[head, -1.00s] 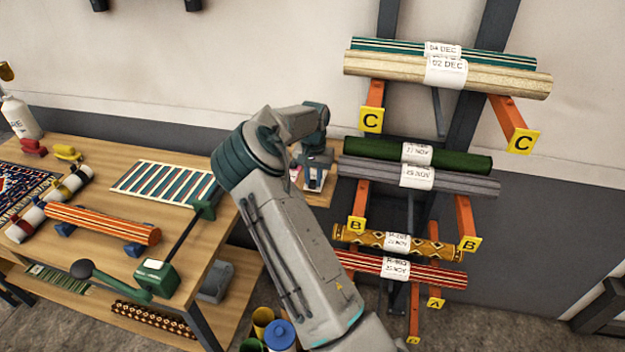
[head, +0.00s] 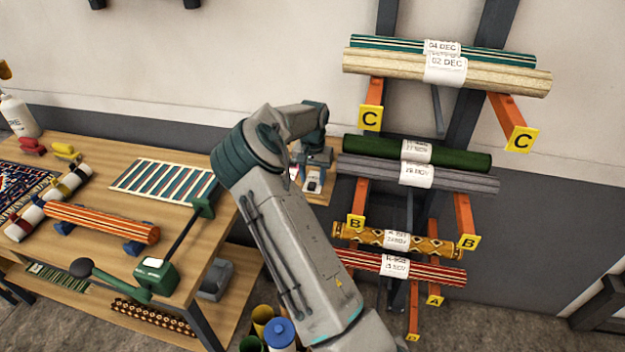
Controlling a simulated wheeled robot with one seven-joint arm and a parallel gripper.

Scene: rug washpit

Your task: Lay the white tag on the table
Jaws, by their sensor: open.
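My gripper (head: 313,178) is open at the end of my bent arm, over a small wooden surface (head: 325,196) between the long workbench and the roll rack. A small pale patch shows at the fingers; it is too small to tell whether it is the white tag or part of something else. My arm hides much of that surface. I cannot make out a loose white tag with certainty. The wooden workbench (head: 150,157) stands at the left.
The rack holds rolled rugs with white paper bands, such as a cream roll (head: 500,78) and a grey roll (head: 465,181). Its orange arms stick out. A striped rug (head: 160,182), an orange roll (head: 100,222) and a green lever device (head: 155,275) occupy the workbench. Containers (head: 280,333) stand below my arm.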

